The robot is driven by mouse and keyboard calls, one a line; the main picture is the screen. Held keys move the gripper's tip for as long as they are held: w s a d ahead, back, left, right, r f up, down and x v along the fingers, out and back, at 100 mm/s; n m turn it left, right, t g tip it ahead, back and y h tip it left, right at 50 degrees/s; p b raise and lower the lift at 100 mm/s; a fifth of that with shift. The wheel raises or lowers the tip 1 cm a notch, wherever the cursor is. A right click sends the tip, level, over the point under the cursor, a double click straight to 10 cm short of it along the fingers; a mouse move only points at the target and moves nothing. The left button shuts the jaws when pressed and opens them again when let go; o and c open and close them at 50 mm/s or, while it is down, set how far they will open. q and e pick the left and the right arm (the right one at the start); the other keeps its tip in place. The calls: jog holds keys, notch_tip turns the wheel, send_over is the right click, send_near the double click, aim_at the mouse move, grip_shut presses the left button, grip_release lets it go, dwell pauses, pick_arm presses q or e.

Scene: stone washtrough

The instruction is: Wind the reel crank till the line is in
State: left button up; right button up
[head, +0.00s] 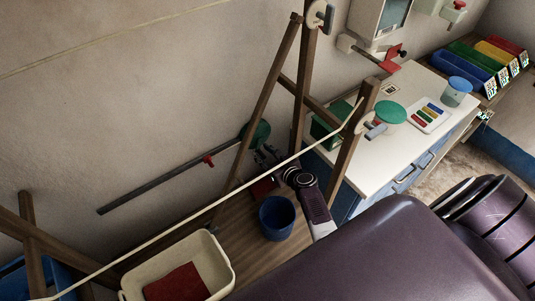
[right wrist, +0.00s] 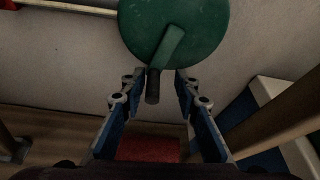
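The reel is a green disc (head: 257,133) on the wall, behind a wooden frame leg in the head view. The disc (right wrist: 188,22) fills the top middle of the right wrist view. Its green crank arm (right wrist: 167,45) slants down to a dark handle (right wrist: 152,87). My right gripper (right wrist: 155,88) is open, with its fingertips on either side of the handle and visible gaps to both. It also shows in the head view (head: 266,155), partly unclear. A cream line (head: 200,215) runs diagonally across the head view. My left gripper is in neither view.
A grey rod with a red piece (head: 208,160) runs left from the reel. Wooden posts (head: 270,100) stand close by. Below are a blue bucket (head: 277,218) and a cream tub (head: 213,262) with a red cloth. A white counter (head: 410,90) stands right.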

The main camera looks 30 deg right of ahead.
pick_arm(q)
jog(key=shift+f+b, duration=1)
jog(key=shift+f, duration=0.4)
pick_arm(e)
jog(key=shift+w+d+r+n+h, duration=0.1)
jog(key=shift+d+r+n+h, duration=0.05)
jog(key=shift+d+n+h, duration=1.05)
jog(key=shift+a, duration=0.2)
pick_arm(q)
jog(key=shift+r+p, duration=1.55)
jog(key=shift+p, duration=0.05)
pick_arm(e)
jog(key=d+v, duration=0.1)
jog(key=v, duration=0.8)
jog(key=shift+a, duration=0.1)
